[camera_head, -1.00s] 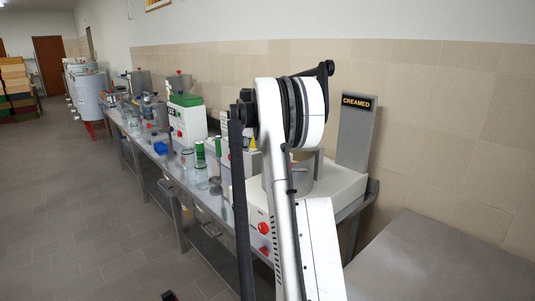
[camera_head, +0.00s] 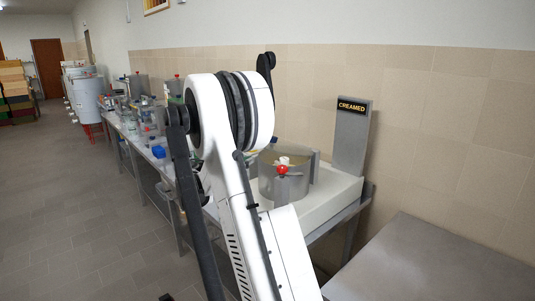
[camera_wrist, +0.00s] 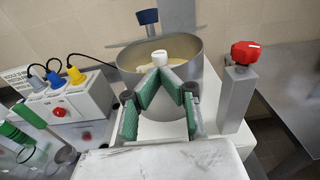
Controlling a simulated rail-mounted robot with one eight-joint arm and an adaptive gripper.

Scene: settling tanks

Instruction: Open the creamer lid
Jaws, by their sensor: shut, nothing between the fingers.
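The creamer is a round metal pot (camera_head: 266,187) set in a white base (camera_head: 335,187), beside a grey post with a "CREAMED" sign (camera_head: 353,106). In the wrist view the pot (camera_wrist: 187,80) has a beige round surface inside its rim; I cannot tell whether this is a lid or the contents. A white knob (camera_wrist: 160,57) shows over the pot. A red knob (camera_wrist: 244,52) tops a grey post at right, and a blue knob (camera_wrist: 147,17) is at the far side. My gripper (camera_wrist: 160,76) is shut and empty, its green-padded fingers meeting just below the white knob in the picture; contact is unclear.
A white box with coloured plugs and cables (camera_wrist: 68,100) stands left of the pot. Jars and machines line the bench beyond my arm. A bare grey table (camera_head: 430,260) is at the front right. The tiled wall is close behind.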

